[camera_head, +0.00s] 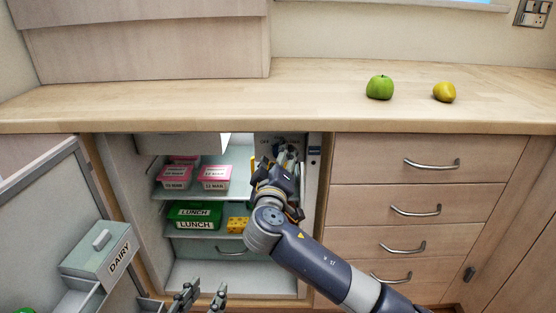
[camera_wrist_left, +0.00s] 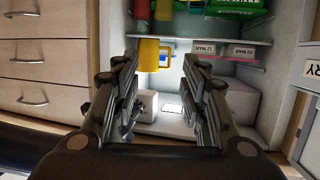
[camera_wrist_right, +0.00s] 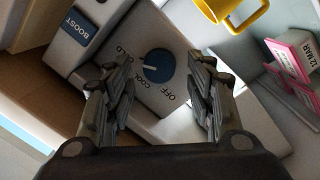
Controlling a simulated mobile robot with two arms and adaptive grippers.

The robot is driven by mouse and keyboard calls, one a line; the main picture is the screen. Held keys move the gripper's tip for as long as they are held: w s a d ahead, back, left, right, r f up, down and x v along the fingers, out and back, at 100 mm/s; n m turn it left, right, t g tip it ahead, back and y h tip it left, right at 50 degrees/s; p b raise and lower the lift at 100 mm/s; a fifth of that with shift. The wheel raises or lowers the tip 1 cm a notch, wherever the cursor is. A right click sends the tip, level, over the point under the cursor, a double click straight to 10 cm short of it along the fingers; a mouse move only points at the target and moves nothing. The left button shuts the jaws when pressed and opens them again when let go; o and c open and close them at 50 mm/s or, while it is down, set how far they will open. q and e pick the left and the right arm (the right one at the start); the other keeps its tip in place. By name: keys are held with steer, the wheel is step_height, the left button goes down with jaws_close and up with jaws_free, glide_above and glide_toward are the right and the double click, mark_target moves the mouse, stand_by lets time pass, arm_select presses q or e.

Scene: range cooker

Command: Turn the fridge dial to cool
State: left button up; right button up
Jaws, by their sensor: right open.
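The fridge dial is a round dark-blue knob (camera_wrist_right: 157,66) on a pale panel marked OFF, COOL and COLD; it shows in the right wrist view. A faint light mark lies on the knob, but I cannot tell surely which label it faces. My right gripper (camera_head: 284,163) reaches into the open fridge at its upper right. Its fingers (camera_wrist_right: 156,95) are apart, one on each side of the knob in the picture; contact cannot be told. My left gripper (camera_head: 198,294) is open and empty, low in front of the fridge.
A yellow mug (camera_wrist_right: 240,14) is near the panel. The open door (camera_head: 48,203) with a dairy box (camera_head: 98,252) stands left; drawers (camera_head: 420,190) stand right.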

arm_select(q)
steer(key=shift+w+d+r, duration=0.1)
steer(key=shift+w+r, duration=0.05)
steer(key=shift+r, duration=0.2)
arm_select(e)
steer(key=shift+w, duration=0.4)
steer(key=shift+c, duration=0.5)
steer(key=c, duration=1)
steer(key=shift+o, duration=0.2)
